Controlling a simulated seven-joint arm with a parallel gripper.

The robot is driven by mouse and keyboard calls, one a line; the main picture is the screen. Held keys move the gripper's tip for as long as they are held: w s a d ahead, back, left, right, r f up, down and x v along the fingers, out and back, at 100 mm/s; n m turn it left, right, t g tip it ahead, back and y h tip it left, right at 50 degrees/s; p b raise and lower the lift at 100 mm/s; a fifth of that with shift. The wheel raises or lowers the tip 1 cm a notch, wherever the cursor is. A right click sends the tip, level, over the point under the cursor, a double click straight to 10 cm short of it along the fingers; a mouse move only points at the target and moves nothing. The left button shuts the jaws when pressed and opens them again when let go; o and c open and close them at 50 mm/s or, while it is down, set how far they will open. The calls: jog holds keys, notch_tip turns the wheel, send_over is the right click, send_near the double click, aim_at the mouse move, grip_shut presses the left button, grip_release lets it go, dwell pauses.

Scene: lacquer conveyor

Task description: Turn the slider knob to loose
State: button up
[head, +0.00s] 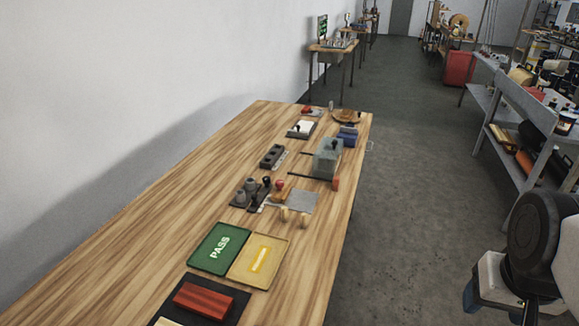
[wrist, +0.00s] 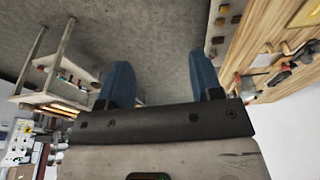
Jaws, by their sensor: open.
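A grey block (head: 327,158) on dark rods stands near the right edge of the wooden table, past its middle, in the head view. A small orange-red knob (head: 335,183) sits at its near right side; this looks like the slider knob, but its setting is too small to read. My gripper (head: 497,308) is at the lower right of the head view, beyond the table's right edge and well apart from the knob. In the wrist view its two blue fingers (wrist: 161,78) are spread, with nothing between them.
The wooden table (head: 130,237) carries a green PASS tray (head: 206,257), a yellow tray (head: 271,248), a red block (head: 204,300) and a dark fixture with grey cylinders (head: 250,193). A grey shelf bench (head: 525,97) stands right across open floor (head: 420,200).

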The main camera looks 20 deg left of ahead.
jog(key=w+a+r+m, duration=0.15)
jog(key=w+a, duration=0.25)
jog(key=w, duration=0.5)
jog(key=w+a+r+n, duration=0.1)
jog(key=w+a+r, duration=0.25)
jog(key=w, duration=0.45)
jog(key=w+a+f+m+g, duration=0.1)
jog(key=w+a+m, duration=0.1)
jog(key=w+a, duration=1.3)
jog(key=m+g, duration=0.2)
send_over(267, 178)
notch_tip(267, 178, down, 20)
jog(key=shift+d+r, duration=0.1)
jog(key=shift+d, duration=0.05)
jog(key=shift+a+f, duration=0.25)
jog(key=shift+f, duration=0.15)
jog(key=shift+f, duration=3.75)
jog(key=shift+c, duration=0.2)
